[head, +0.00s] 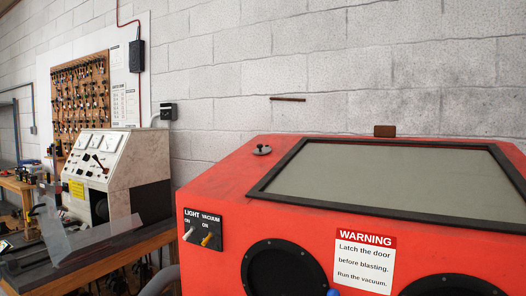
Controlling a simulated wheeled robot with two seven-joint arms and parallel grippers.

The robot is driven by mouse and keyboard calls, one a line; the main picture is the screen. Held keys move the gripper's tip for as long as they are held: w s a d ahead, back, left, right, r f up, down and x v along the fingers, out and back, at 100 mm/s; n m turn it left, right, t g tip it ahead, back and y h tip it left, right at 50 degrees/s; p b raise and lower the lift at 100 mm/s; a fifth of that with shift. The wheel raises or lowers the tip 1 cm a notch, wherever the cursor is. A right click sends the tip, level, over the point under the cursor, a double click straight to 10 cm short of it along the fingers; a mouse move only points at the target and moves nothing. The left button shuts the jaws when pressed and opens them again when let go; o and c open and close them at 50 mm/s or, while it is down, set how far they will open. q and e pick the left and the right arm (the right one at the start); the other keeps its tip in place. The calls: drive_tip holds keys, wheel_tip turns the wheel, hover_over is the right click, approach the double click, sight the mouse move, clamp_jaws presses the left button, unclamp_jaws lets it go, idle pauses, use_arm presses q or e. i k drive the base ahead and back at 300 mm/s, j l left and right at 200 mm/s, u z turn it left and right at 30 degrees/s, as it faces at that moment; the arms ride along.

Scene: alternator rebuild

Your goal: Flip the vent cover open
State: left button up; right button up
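A red blasting cabinet (225,175) fills the lower right of the head view, with a large grey window in a black frame (270,178) on its sloped top. No part is clearly marked as the vent cover. A small dark brown flat piece (384,131) stands up at the cabinet's back edge, behind the window. A small grey-black fitting (261,150) sits on the top left of the cabinet. I cannot tell whether either is the vent cover. Neither of my grippers can be made out in this view.
The cabinet's front has light and vacuum switches (203,230), a warning label (364,262) and two round black ports (285,268). A blue knob (333,292) shows at the bottom edge. A test bench machine (115,165) stands left on a workbench. A block wall (330,60) is behind.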

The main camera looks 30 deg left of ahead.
sight(261, 150)
drive_tip(key=j+z, duration=0.1)
drive_tip(key=j, duration=0.35)
drive_tip(key=k+j+z, duration=0.15)
drive_tip(key=j, duration=0.25)
drive_tip(key=j+z, duration=0.1)
drive_tip(key=j, duration=0.35)
drive_tip(key=k+j+z, duration=0.15)
drive_tip(key=j, duration=0.25)
